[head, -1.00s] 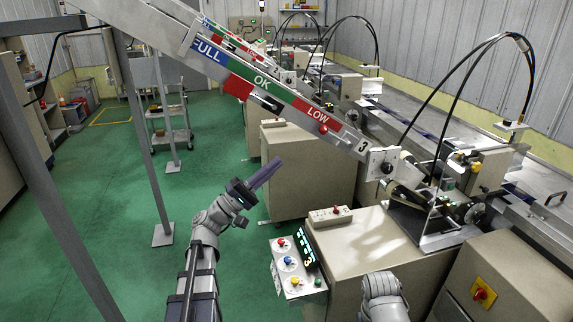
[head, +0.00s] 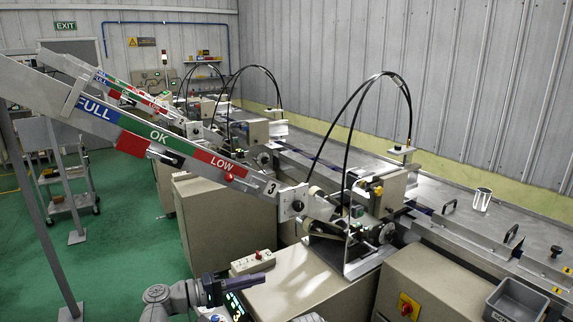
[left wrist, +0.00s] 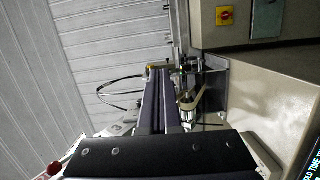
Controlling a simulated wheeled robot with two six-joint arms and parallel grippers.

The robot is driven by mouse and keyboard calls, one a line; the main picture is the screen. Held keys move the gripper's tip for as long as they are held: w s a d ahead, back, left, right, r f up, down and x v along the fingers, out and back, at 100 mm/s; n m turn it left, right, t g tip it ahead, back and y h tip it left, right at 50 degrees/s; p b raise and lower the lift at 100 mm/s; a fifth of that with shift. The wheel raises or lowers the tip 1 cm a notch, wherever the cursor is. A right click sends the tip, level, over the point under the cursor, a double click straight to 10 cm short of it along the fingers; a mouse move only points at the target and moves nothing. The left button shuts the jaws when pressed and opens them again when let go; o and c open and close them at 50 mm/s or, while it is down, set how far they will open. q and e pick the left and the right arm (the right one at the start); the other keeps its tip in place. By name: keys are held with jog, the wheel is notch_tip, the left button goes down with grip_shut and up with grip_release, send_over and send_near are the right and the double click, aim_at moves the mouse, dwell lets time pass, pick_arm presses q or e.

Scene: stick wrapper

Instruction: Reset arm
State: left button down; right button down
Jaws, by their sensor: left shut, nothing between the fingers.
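My left gripper (head: 266,283) is at the bottom of the head view, shut and empty. Its dark fingers point right, in front of the beige machine cabinet (head: 325,285). In the left wrist view the two fingers (left wrist: 160,75) lie side by side with nothing between them. The gripper covers part of the control panel, whose lit green display (head: 236,304) shows just below it. Only a grey bit of my right arm shows at the bottom edge of the head view; its gripper is out of view.
A sloping chute (head: 130,127) marked FULL, OK and LOW leads down to the wrapper head (head: 345,215). A switch box (head: 253,263) sits on the cabinet near my left gripper. Green floor (head: 130,260) is open at left.

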pick_arm(q)
jog(key=s+d+f+m+g+y, duration=0.25)
jog(key=s+d+f+y, duration=0.2)
jog(key=f, duration=0.35)
jog(key=s+d+f+m+g+y, duration=0.2)
jog(key=s+d+f+g+y, duration=0.25)
jog(key=f, duration=0.35)
jog(key=s+a+f+m+y, duration=0.3)
jog(key=s+a+f+y, duration=0.2)
jog(key=y, duration=0.3)
jog(key=shift+s+a+f+y, duration=0.15)
jog(key=shift+s+a+y, duration=0.25)
jog(key=shift+s+a, duration=0.2)
jog(key=shift+m, duration=0.25)
